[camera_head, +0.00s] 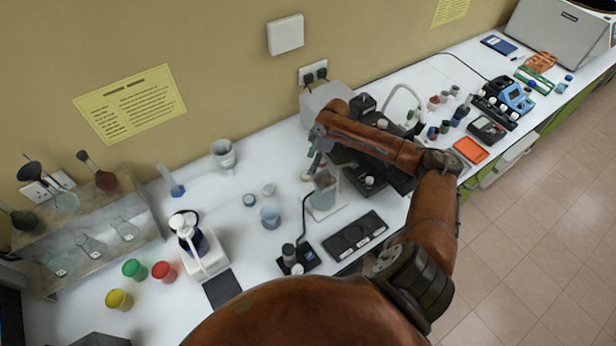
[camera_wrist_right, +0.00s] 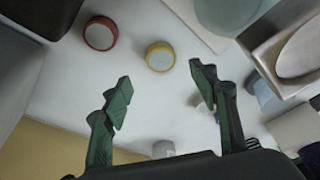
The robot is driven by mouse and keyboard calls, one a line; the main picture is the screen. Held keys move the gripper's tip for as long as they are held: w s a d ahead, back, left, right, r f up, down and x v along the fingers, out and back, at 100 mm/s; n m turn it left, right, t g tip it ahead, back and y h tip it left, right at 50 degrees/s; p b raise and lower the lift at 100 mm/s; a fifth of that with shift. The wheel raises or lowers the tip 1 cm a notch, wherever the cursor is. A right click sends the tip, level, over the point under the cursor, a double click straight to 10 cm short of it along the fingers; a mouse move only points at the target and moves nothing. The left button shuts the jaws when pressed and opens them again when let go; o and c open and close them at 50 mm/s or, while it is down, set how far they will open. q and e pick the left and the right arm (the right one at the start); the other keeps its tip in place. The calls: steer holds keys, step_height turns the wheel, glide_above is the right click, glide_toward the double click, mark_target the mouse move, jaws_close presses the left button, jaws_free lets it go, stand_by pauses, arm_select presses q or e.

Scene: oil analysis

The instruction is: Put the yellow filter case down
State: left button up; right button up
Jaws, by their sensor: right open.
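The yellow filter case (camera_wrist_right: 160,56) is a small round case with a yellow rim and a pale top. In the right wrist view it sits on the white bench top, ahead of and between the fingers, with clear space around it. In the head view it seems to be the small yellowish disc (camera_head: 305,176) just below the fingers. My right gripper (camera_wrist_right: 160,88) is open and empty, with green fingers spread wide. In the head view my right gripper (camera_head: 312,163) is over the back of the bench, partly hidden by its own wrist. My left gripper is out of view.
A red-rimmed round case (camera_wrist_right: 101,33) lies beside the yellow one in the wrist view. In the head view, a glass beaker (camera_head: 325,188) stands close to the right gripper.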

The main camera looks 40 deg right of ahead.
mark_target(306, 174)
steer(key=p+x, duration=0.1)
steer(key=x, duration=0.6)
steer(key=shift+a+f, duration=0.1)
steer(key=shift+f, duration=0.2)
steer(key=shift+c, duration=0.3)
steer(key=c, duration=1.1)
steer(key=shift+o, duration=0.2)
step_height(306, 174, up, 10)
steer(key=shift+b, duration=0.4)
